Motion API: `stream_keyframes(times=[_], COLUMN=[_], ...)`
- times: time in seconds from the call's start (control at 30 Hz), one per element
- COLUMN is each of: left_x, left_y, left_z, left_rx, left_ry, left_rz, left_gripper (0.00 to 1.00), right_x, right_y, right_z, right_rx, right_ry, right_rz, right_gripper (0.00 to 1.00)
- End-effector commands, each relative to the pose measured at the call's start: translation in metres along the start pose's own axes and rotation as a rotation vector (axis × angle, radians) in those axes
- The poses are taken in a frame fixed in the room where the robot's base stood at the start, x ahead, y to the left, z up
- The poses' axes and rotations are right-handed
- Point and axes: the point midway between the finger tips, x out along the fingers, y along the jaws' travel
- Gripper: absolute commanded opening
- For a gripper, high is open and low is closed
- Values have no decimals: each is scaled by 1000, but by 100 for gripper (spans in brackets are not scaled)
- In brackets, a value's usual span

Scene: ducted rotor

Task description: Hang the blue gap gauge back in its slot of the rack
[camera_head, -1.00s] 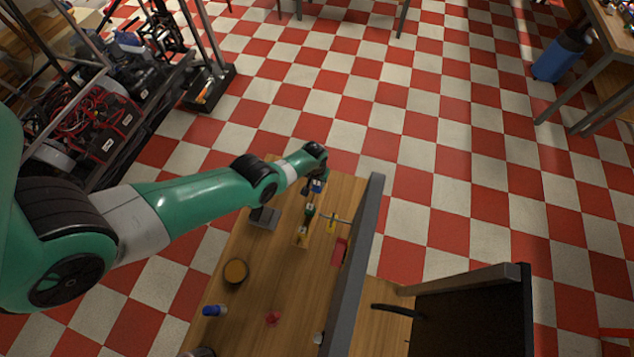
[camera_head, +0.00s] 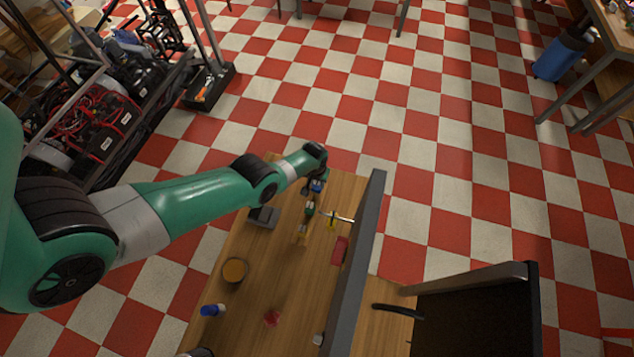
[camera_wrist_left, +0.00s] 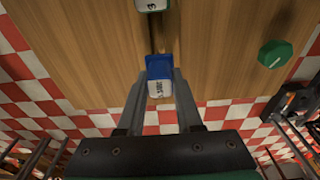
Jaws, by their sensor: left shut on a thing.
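The blue gap gauge (camera_wrist_left: 160,75), blue with a white printed face, sits between the two fingers of my left gripper (camera_wrist_left: 158,82) in the left wrist view. The gripper is shut on it. In the head view the left gripper (camera_head: 315,188) is small, over the far end of the wooden table, with the blue gauge (camera_head: 318,186) at its tip. The rack (camera_head: 302,238) stands just nearer, with green and yellow pieces in line with the gauge. I cannot tell whether the gauge touches the rack or its slot. My right gripper is not in view.
A grey stand (camera_head: 263,218) is left of the rack, and a yellow piece with a metal rod (camera_head: 333,220) is right. A red block (camera_head: 339,250) lies near the tall grey panel (camera_head: 356,265). A round brown-topped dish (camera_head: 235,270) is nearer. A green knob-like piece (camera_wrist_left: 275,54) shows in the wrist view.

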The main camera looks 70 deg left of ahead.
Motion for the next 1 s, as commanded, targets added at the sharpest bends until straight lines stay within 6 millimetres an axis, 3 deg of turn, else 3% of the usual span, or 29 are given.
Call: stream_keyframes(times=[1.0], left_x=[11], left_y=[0], left_z=[1], left_rx=[0], left_ry=[0], left_rz=[0], left_gripper=[0], right_x=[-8], right_y=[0], right_z=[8], right_rx=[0], right_ry=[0], right_rz=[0], right_gripper=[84])
